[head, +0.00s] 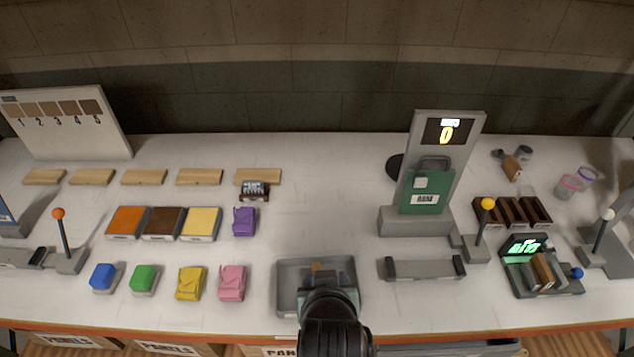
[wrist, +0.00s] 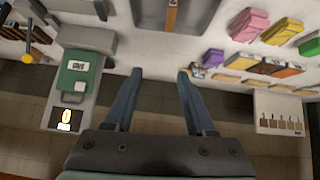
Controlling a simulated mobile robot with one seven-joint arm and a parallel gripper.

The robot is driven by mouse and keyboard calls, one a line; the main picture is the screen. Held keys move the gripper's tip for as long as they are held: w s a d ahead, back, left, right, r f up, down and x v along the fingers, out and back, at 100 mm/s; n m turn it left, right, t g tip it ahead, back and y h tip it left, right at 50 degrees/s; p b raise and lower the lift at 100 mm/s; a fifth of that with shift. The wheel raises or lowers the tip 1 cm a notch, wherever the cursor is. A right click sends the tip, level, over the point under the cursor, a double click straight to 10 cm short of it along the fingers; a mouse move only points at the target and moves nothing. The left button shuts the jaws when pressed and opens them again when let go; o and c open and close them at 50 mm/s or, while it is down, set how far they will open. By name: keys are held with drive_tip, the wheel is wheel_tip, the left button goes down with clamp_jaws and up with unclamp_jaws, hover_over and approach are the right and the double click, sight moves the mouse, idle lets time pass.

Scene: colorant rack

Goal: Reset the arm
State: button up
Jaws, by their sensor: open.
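My gripper (wrist: 160,73) is open in the wrist view, its two blue-grey fingers wide apart with nothing between them. In the head view my dark arm (head: 334,322) comes up from the bottom edge and covers part of a grey tray (head: 288,268) at the front middle of the table. A small brown piece (head: 316,267) shows in the tray. The same tray and a brown strip (wrist: 172,14) lie at the top of the wrist view, beyond the fingertips. My fingers are hidden or unclear in the head view.
A grey stand with a green box (head: 427,192) and a display reading 0 stands right of centre. Levers with orange (head: 58,213), yellow (head: 488,204) and white (head: 608,214) knobs stand upright. Coloured blocks fill the left. The table's middle back is clear.

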drive_tip(key=w+r+t+b, duration=0.1)
drive_tip(key=w+r+t, duration=0.15)
drive_tip(key=r, duration=0.75)
drive_tip(key=w+r+t+b, duration=0.1)
drive_tip(key=r+t, duration=0.3)
drive_tip(key=r, duration=0.5)
drive_tip(key=w+r+t+b, duration=0.15)
drive_tip(key=r+t, duration=0.25)
drive_tip(key=r, duration=0.6)
drive_tip(key=s+r+t, duration=0.4)
drive_tip(key=s+r, duration=0.1)
drive_tip(key=r, duration=0.5)
drive_tip(key=s+a+r+t+b, duration=0.1)
drive_tip(key=s+r+t, duration=0.3)
drive_tip(key=r, duration=0.7)
drive_tip(key=shift+s+a+m, duration=0.2)
drive_tip(key=shift+s+m, duration=0.2)
drive_tip(key=shift+s, duration=0.6)
